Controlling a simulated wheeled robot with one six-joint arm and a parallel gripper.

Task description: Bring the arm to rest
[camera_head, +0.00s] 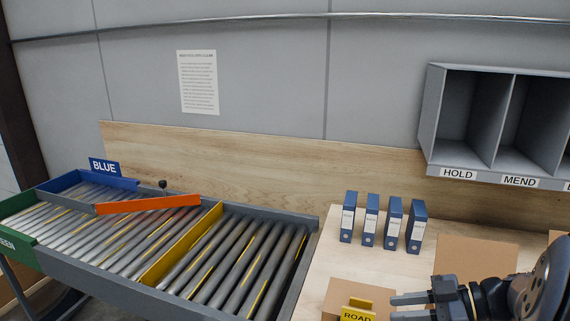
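My gripper (408,307) shows at the lower right, above the light wooden table (322,257). Its two fingers point left and are spread apart, with nothing seen between them. The lower finger is partly cut off by the bottom edge of the picture. My dark arm links run off to the right edge.
Several blue binders (392,223) stand upright on the table. Cardboard (475,252) lies behind my gripper. A grey shelf (432,115) marked HOLD and MEND hangs on the wall. A roller conveyor (235,262) with an orange bar (148,204) and BLUE sign (104,167) fills the left.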

